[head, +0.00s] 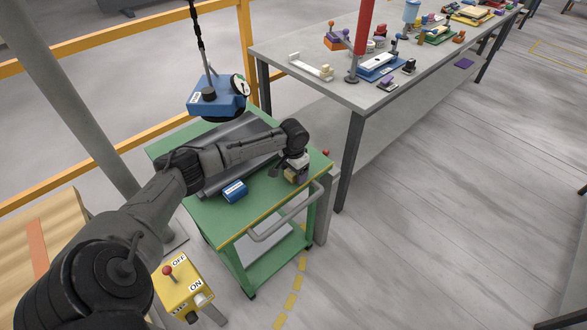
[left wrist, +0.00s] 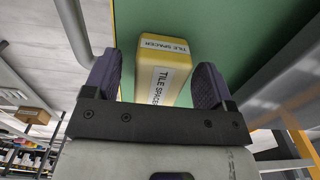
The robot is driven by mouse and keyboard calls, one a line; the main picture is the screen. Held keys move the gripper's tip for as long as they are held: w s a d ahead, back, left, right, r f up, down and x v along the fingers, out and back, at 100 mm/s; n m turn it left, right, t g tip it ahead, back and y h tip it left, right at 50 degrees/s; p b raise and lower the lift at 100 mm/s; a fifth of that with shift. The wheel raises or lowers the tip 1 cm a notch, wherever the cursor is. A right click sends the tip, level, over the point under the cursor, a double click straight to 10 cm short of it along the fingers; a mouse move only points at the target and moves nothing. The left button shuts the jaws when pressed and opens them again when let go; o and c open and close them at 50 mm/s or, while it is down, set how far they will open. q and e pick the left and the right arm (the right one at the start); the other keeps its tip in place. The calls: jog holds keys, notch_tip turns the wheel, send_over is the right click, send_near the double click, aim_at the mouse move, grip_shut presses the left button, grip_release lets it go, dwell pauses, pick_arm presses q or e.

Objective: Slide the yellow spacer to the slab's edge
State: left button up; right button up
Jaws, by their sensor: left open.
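The yellow spacer (left wrist: 163,72) is a block labelled "TILE SPACER" on the green cart top. In the left wrist view it stands between the two dark fingers of my left gripper (left wrist: 155,88), which is open, with a finger on each side. A gap shows on the right; on the left the finger is very close, and I cannot tell if it touches. In the head view my left gripper (head: 293,172) points down near the cart's right corner, largely hiding the spacer. The grey slab (head: 250,128) lies on the cart, partly behind my left arm. My right gripper is not in view.
A blue block (head: 235,191) sits on the cart (head: 225,217) near its front edge. A blue lifting device (head: 215,98) hangs on a chain above the slab's back end. A grey workbench (head: 345,88) with many items stands behind at right. A yellow ON/OFF box (head: 183,285) is in front.

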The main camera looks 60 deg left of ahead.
pick_arm(q)
jog(key=c, duration=1)
jog(key=shift+s+a+p, duration=0.25)
jog(key=shift+a+p, duration=0.1)
jog(key=shift+a, duration=0.95)
jog(key=shift+s+a, duration=0.2)
jog(key=shift+a, duration=0.7)
jog(key=shift+s+a, duration=0.2)
jog(key=shift+a, duration=0.65)
jog(key=shift+a+f, duration=0.15)
jog(key=shift+a, duration=0.35)
